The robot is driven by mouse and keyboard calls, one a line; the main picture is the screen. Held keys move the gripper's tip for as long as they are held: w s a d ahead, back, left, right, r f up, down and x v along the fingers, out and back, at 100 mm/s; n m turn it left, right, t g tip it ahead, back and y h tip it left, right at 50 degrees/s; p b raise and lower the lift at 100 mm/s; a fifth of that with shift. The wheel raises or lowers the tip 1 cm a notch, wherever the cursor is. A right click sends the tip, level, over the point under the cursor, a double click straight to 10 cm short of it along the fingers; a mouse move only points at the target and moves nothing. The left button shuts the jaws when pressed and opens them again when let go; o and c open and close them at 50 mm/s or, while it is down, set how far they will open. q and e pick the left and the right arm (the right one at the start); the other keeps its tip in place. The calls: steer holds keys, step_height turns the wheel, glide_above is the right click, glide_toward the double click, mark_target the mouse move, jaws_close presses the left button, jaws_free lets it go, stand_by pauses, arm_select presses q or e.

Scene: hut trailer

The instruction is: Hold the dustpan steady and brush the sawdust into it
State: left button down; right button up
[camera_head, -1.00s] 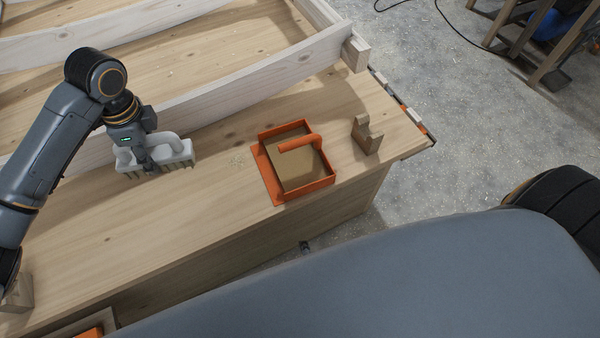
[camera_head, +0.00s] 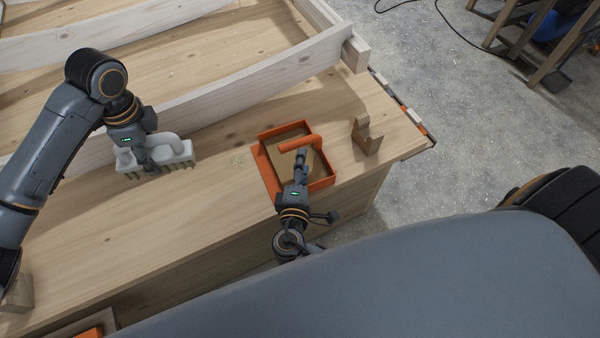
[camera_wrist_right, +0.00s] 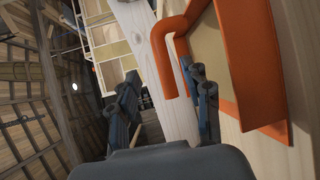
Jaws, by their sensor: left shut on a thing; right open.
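An orange dustpan (camera_head: 266,179) with a tan inner floor lies on the bench near its right end. Its orange handle (camera_head: 297,144) bends over the pan; it also shows in the right wrist view (camera_wrist_right: 166,58). My right gripper (camera_head: 302,157) is open over the pan, its fingertips close to the handle. In the right wrist view the handle's end lies between the fingers (camera_wrist_right: 158,78), nearer the right one; contact cannot be told. My left gripper (camera_head: 148,160) is shut on a white brush (camera_head: 181,157), bristles down, left of the pan. Faint sawdust (camera_head: 238,160) lies between brush and pan.
A wooden block with a notch (camera_head: 367,136) stands right of the pan. A pale wooden beam frame (camera_head: 240,85) runs along the back of the bench (camera_head: 120,225). The bench front left of my right arm is clear. The right bench edge is close.

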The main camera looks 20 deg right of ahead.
mark_target(306, 141)
steer(key=x, duration=0.9)
steer(key=shift+w, duration=0.1)
steer(key=shift+c, duration=0.2)
jaws_close()
